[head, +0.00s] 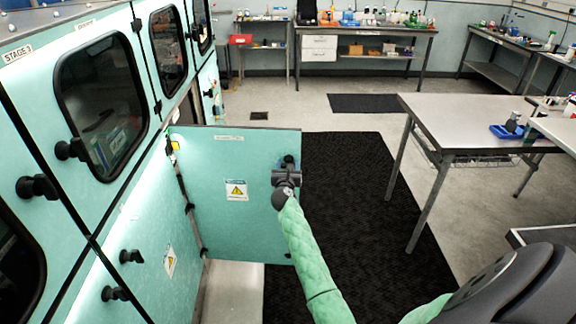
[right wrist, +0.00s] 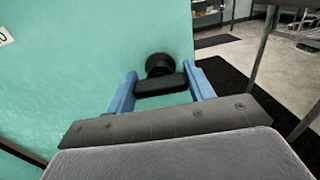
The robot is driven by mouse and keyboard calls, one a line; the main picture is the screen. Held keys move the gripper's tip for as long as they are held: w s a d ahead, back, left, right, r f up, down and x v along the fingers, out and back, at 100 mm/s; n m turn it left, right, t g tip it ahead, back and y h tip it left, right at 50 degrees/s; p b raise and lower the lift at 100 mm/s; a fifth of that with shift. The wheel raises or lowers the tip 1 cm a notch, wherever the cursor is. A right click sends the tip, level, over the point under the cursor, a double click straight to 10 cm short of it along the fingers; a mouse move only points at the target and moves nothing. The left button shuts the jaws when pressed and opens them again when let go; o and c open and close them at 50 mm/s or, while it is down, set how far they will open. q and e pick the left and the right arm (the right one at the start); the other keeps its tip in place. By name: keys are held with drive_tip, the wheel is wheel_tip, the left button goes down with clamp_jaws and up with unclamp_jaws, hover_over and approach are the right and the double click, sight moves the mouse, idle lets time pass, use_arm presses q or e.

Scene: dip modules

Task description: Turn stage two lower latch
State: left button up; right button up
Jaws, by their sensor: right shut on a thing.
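An open teal lower door (head: 235,190) stands swung out from the teal machine front, with a warning sticker and a label on it. My right gripper (head: 287,172) is at the door's right part, at a black latch knob. In the right wrist view my right gripper's blue fingers (right wrist: 160,92) stand on both sides of the black latch (right wrist: 159,68) and hold its handle between them. In the head view the gripper mostly hides this latch. My left gripper is not in view.
Other black latches (head: 70,149) sit on the machine panels at left. A steel table (head: 465,125) stands at right, with a blue tray (head: 507,131) on it. A black mat (head: 350,200) covers the floor beside the door. Benches with bottles line the back wall.

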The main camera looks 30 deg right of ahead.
drive_tip(key=o, duration=1)
drive_tip(key=shift+s+a+f, duration=0.1)
drive_tip(key=shift+s+a, duration=0.25)
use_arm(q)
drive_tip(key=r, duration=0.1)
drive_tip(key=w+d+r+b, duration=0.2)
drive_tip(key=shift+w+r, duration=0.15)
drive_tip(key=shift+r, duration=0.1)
use_arm(e)
drive_tip(key=v, duration=0.6)
drive_tip(key=shift+s+a, duration=0.2)
drive_tip(key=shift+s, duration=0.15)
